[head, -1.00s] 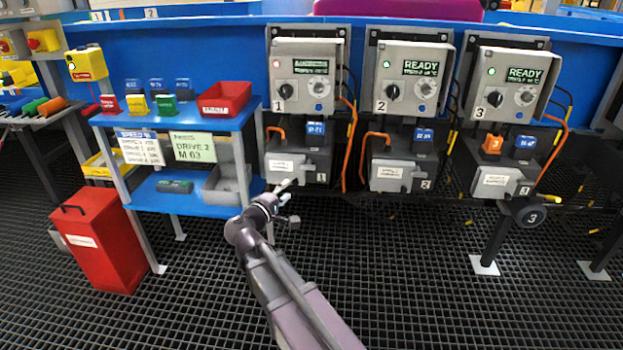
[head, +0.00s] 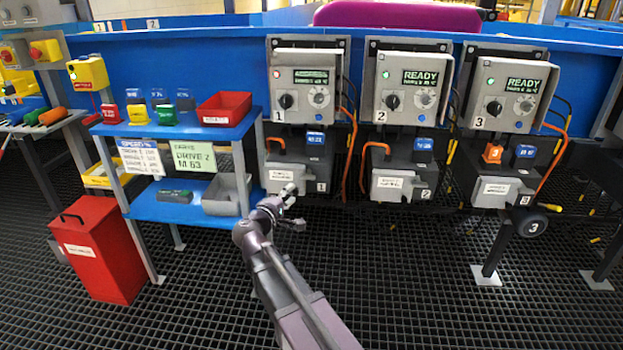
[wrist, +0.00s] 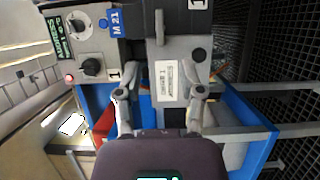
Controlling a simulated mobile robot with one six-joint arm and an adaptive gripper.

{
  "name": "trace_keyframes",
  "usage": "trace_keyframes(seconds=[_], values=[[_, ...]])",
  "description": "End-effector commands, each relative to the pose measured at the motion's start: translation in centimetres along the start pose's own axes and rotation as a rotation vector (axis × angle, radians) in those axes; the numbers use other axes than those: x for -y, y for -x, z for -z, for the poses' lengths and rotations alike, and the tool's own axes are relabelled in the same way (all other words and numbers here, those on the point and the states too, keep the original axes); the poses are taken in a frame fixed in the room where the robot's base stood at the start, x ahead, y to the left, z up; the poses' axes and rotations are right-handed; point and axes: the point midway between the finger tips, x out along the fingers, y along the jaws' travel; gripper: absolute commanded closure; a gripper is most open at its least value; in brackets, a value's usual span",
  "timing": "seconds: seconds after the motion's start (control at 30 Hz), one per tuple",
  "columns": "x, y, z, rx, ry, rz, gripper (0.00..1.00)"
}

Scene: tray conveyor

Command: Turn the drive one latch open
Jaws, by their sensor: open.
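Drive one (head: 303,88) is the leftmost grey control box, marked 1, with a red lamp and a dark knob. Below it is a dark unit with a grey labelled cover (head: 279,175); the cover (wrist: 180,50) also shows in the wrist view. A light grey bar that looks like the latch (wrist: 160,28) runs up from the cover there. My gripper (head: 289,191) is at the front of this unit and hides part of it. In the wrist view my gripper (wrist: 161,93) is open, its fingers on either side of the cover's lower part. Whether they touch it is unclear.
Drives two (head: 410,85) and three (head: 508,92) stand to the right, with orange cables hanging beside them. A blue shelf (head: 180,208) with bins stands close on the left. A red box (head: 103,250) stands on the floor grating. The floor in front is open.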

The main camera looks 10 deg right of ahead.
Motion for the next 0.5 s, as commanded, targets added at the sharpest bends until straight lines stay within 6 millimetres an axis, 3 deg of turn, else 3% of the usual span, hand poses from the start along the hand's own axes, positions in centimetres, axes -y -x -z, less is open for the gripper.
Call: trace_keyframes(seconds=[0.5], values=[[0.0,-7.8,0.1,0.003,0.0,0.0,0.5]])
